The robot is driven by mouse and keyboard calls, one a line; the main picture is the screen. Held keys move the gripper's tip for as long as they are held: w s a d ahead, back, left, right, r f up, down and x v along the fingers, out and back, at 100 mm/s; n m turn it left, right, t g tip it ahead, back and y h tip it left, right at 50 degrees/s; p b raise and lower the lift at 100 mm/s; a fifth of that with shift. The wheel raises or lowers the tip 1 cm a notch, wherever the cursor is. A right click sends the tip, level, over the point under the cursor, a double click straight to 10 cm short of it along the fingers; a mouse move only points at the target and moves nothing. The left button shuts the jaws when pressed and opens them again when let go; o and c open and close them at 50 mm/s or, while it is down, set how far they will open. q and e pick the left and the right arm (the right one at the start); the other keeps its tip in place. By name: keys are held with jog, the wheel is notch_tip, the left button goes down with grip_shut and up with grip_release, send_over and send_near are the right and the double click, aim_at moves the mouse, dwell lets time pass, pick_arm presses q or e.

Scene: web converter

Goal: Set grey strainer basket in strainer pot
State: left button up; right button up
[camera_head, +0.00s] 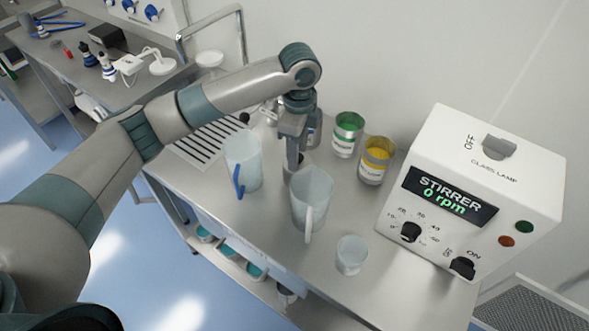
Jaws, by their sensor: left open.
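My left gripper (292,160) points down over the bench, behind a clear jug with a white handle (312,200). It is open. The jug and the gripper hide much of the space around its fingertips. A grey metallic vessel (315,128) shows partly just right of and behind the gripper; I cannot tell whether it is the strainer pot. I cannot clearly make out the grey strainer basket. My right gripper is not in view.
A jug with a blue handle (243,162) stands left of the gripper. A small beaker (351,255) is at front. A white stirrer control box (470,190) fills the right side.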

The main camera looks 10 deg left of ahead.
pick_arm(q)
jog(key=shift+c, duration=0.7)
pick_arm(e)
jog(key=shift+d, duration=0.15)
pick_arm(q)
grip_shut()
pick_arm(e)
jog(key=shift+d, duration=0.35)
pick_arm(q)
jog(key=shift+r, duration=0.1)
